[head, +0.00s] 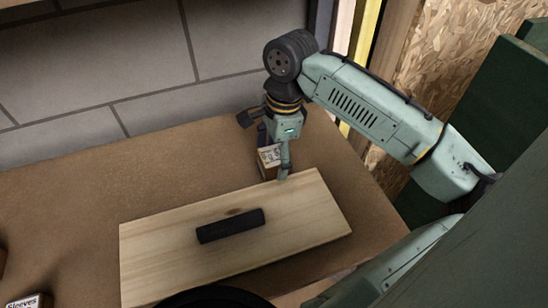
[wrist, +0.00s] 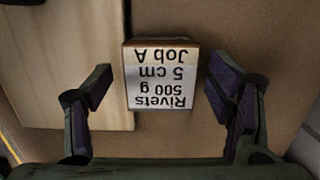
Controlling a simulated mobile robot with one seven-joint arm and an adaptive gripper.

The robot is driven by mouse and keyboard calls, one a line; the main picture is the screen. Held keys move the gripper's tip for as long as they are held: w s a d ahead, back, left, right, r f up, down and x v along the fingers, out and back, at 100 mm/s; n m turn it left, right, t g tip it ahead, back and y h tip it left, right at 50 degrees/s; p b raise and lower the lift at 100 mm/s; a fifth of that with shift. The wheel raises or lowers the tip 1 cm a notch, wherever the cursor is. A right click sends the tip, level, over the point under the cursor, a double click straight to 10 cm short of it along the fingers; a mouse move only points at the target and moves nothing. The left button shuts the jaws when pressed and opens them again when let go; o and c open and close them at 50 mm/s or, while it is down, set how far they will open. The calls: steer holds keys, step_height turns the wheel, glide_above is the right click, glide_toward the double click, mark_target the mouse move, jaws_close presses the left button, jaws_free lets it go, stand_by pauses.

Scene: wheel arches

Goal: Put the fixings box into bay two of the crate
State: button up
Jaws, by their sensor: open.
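A small box (head: 268,160) stands on the table beside the far edge of the pale wooden board. In the wrist view the box (wrist: 160,75) has a white label that appears upside down, reading "Rivets 500 g 5 cm Job A". My gripper (wrist: 160,90) is open, with one finger on each side of the box and a gap on both sides. In the head view my gripper (head: 274,163) points down at the box and partly hides it. No crate bays are visible; I cannot tell whether the board covers a crate.
The pale wooden board (head: 160,248) has a dark bar-shaped handle (head: 230,225) on top. A box labelled "Sleeves" (head: 22,301) is cut off at the lower left. A grey block wall (head: 90,60) stands behind.

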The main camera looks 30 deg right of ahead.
steer(key=shift+f, duration=0.25)
steer(key=shift+c, duration=0.6)
steer(key=c, duration=1.6)
steer(key=shift+r, duration=0.1)
jaws_close()
